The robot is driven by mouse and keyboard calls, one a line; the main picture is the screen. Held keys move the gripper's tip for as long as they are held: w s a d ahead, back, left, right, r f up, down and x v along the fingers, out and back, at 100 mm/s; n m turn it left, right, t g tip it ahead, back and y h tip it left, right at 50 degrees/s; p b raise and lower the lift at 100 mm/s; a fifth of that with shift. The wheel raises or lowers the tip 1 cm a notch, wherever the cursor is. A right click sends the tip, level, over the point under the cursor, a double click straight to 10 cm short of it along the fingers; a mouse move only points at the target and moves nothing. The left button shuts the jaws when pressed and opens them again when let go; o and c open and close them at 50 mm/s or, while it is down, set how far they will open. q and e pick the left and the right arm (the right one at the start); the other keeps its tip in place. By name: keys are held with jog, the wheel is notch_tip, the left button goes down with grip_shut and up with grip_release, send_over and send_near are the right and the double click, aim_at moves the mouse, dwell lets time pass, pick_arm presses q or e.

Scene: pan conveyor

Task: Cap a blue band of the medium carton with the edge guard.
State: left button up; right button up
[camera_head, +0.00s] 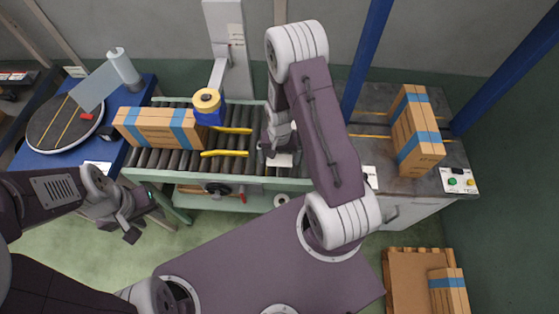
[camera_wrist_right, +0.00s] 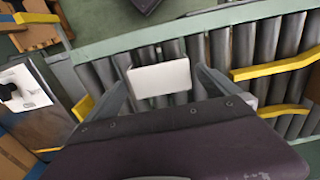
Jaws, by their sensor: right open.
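A white rectangular piece (camera_wrist_right: 160,79), possibly the edge guard, appears between the two fingers of my open right gripper (camera_wrist_right: 160,88) in the wrist view. I cannot tell whether either finger touches it. In the head view my right gripper (camera_head: 279,150) is over the rollers, with the white piece (camera_head: 281,160) just below it. Three brown cartons with blue bands show: one on the conveyor (camera_head: 145,124), one on the right bench (camera_head: 408,112) and one on the pallet (camera_head: 440,288). I cannot tell which is medium. My left gripper (camera_head: 130,222) hangs in front of the conveyor; its jaw state is unclear.
A tape dispenser (camera_head: 207,101) stands beside the conveyor carton. Yellow guide rails (camera_head: 224,153) lie over the rollers (camera_head: 180,160). A blue turntable station (camera_head: 60,155) is at left, a grey bench (camera_head: 370,100) at right.

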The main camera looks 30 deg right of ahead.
aim_at(281, 161)
jog(key=shift+w+f, duration=0.15)
jog(key=shift+f, duration=0.3)
jog(key=shift+r, duration=0.1)
jog(key=c, duration=1.2)
jog(key=shift+r, duration=0.1)
jog(key=shift+c, duration=0.2)
jog(key=shift+r, duration=0.25)
jog(key=r, duration=0.4)
jog(key=shift+s+d, duration=0.2)
jog(key=shift+s, duration=0.2)
jog(key=s+d+r, duration=0.4)
jog(key=s+r, duration=0.2)
jog(key=s, duration=0.4)
jog(key=shift+d+r, duration=0.15)
jog(key=shift+d, duration=0.2)
